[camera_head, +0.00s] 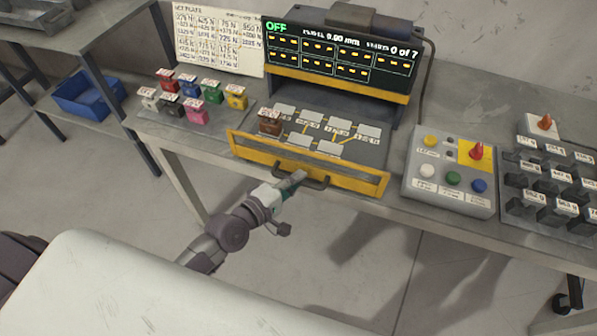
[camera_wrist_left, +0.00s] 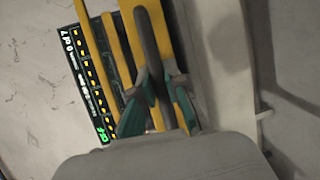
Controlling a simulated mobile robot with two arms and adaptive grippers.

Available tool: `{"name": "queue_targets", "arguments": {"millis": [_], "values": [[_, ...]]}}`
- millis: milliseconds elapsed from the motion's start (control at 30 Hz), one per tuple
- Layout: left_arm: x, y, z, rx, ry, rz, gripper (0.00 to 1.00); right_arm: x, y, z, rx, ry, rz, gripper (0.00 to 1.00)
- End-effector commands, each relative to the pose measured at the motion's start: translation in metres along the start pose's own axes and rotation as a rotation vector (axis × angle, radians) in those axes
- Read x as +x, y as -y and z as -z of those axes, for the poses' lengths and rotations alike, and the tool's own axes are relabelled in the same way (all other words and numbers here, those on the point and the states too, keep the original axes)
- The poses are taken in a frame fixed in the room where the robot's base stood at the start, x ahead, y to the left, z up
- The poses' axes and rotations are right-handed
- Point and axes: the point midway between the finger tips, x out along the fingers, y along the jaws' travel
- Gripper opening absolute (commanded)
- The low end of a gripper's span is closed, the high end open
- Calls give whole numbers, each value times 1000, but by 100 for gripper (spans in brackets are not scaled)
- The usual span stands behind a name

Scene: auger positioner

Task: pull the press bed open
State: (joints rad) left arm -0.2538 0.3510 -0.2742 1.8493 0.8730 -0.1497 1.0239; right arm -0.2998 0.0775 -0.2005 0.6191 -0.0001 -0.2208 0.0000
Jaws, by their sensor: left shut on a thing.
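The press bed (camera_head: 345,148) is a grey plate with several pale pads, behind a yellow front panel (camera_head: 350,182). A brown block (camera_head: 270,122) stands on its left part. A dark bar handle (camera_head: 318,183) is fixed to the front panel. My left gripper (camera_head: 298,177) is at the handle's left part and shut on it. In the left wrist view the green-tipped fingers of the left gripper (camera_wrist_left: 158,100) lie on both sides of the dark handle bar (camera_wrist_left: 147,45). My right gripper is not in view.
The press display (camera_head: 338,52) reads OFF. Small coloured blocks (camera_head: 195,95) stand left of the press. A button box (camera_head: 450,170) and a rack of dark weights (camera_head: 550,185) stand to the right. The floor before the table is clear.

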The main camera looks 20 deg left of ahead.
Motion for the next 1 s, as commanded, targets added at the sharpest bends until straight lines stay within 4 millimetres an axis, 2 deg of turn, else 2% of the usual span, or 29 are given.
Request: {"name": "queue_targets", "arguments": {"millis": [100, 633, 667, 800, 1000], "values": [[-6, 2, -3, -1, 1, 3, 0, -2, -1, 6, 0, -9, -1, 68], [-9, 3, -4, -1, 1, 2, 0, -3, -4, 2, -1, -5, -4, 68], [-9, 3, -4, -1, 1, 2, 16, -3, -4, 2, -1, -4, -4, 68], [-9, 3, -4, -1, 0, 1, 39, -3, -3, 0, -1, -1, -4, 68], [-9, 2, -4, -1, 0, 0, 39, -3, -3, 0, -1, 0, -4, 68]]}}
